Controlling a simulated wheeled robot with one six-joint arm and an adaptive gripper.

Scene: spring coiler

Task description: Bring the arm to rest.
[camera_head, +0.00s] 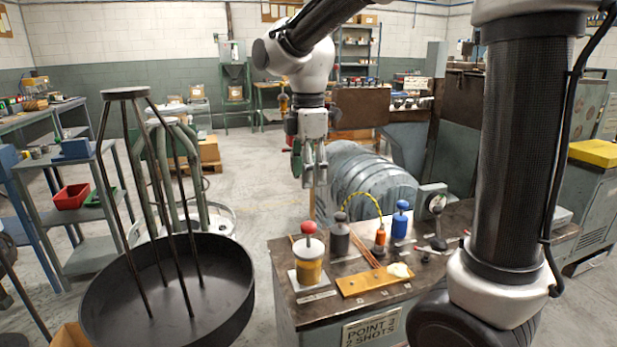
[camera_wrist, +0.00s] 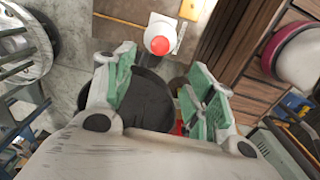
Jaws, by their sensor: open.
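My gripper (camera_head: 313,172) hangs from my raised arm in the middle of the head view, fingers pointing down. It is in the air above and behind the bench (camera_head: 306,318). In the wrist view my gripper (camera_wrist: 157,85) has its two green-padded fingers spread wide with nothing between them. A yellow-bodied pot with a red ball knob (camera_head: 309,262) stands on the bench's near left corner, apart from the gripper. A red ball on a white piece (camera_wrist: 160,45) shows beyond the fingertips in the wrist view.
A ribbed grey cylinder (camera_head: 365,178) lies behind. Open floor (camera_head: 250,190) lies left of the gripper.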

